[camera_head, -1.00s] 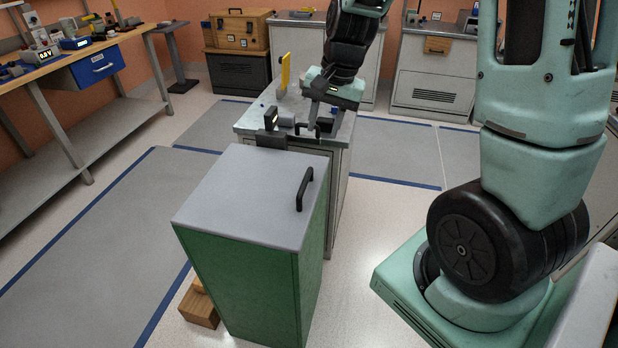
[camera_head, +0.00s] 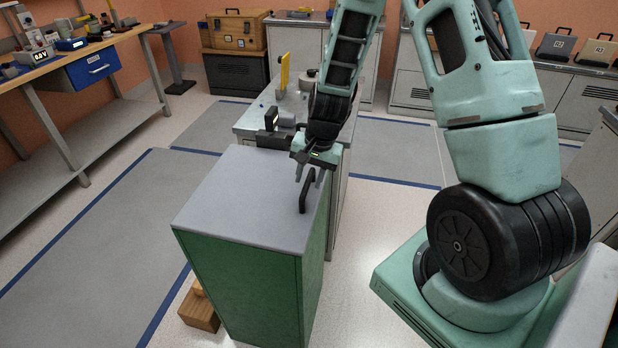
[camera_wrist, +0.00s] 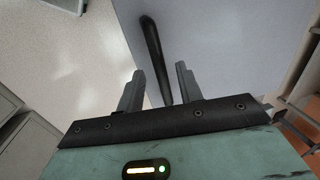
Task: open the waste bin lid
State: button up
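The waste bin (camera_head: 240,290) is a green box with a flat grey lid (camera_head: 235,205), and the lid lies closed on top. A black bar handle (camera_head: 306,192) stands on the lid near its right edge. It also shows in the wrist view (camera_wrist: 155,55), ahead of the fingers. My gripper (camera_head: 309,178) is just above the far end of the handle, pointing down. In the wrist view my gripper (camera_wrist: 158,85) has its fingers apart, with the near end of the handle between them in the picture. I cannot tell whether they touch it.
A grey-topped cabinet (camera_head: 250,122) with a yellow upright piece (camera_head: 284,70) stands right behind the bin. A wooden block (camera_head: 199,310) lies on the floor at the bin's left. A workbench (camera_head: 60,65) runs along the left wall. The floor between is clear.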

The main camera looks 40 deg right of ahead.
jog(key=shift+f, duration=0.3)
grip_shut()
jog(key=shift+a+r, duration=0.1)
